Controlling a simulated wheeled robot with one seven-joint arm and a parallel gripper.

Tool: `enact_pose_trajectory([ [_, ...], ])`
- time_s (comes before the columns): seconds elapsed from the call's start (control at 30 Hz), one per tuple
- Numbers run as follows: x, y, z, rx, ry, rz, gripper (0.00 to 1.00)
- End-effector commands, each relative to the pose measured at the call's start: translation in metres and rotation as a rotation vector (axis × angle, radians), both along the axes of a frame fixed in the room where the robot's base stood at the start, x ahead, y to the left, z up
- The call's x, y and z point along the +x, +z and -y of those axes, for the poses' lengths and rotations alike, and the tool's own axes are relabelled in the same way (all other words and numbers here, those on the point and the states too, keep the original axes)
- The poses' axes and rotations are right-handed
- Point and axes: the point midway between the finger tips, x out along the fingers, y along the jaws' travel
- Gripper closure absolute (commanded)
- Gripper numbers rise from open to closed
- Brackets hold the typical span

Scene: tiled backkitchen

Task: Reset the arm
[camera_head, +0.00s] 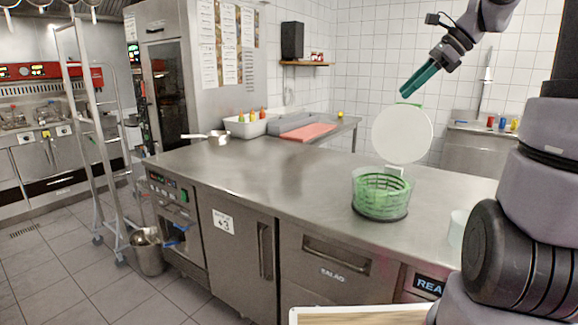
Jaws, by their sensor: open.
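My gripper (419,80) is at the end of my raised arm in the upper right, with teal fingers pointing down and to the left. It is open and nothing shows between its fingers. It hangs in the air above the steel counter (300,180). A green basket-like container (381,194) stands upright on the counter below it. The container's round white lid (402,134) stands raised at its back edge. The gripper is above the lid and looks apart from it, though the depth between them is hard to tell.
A white cup (458,230) stands on the counter's right side, partly hidden by my arm. A pan (214,137), a white bin with bottles (246,126) and a red board (306,132) are at the back left. The counter's middle is clear. A metal rack (90,130) stands left.

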Motion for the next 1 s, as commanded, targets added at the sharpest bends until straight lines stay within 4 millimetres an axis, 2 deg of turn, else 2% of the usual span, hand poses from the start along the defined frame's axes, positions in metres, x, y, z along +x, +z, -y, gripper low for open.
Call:
enact_pose_trajectory([
  [0.03,-0.022,0.003,-0.015,-0.091,0.091,0.073,0.54],
  [0.2,-0.086,-0.001,-0.042,-0.396,0.406,0.311,0.54],
  [0.4,-0.148,-0.013,-0.053,-0.725,0.761,0.576,0.54],
  [0.5,-0.167,-0.018,-0.054,-0.848,0.892,0.675,0.54],
  [0.7,-0.184,-0.024,-0.053,-0.972,1.023,0.768,0.54],
  [1.0,-0.185,-0.025,-0.052,-0.980,1.032,0.774,0.54],
])
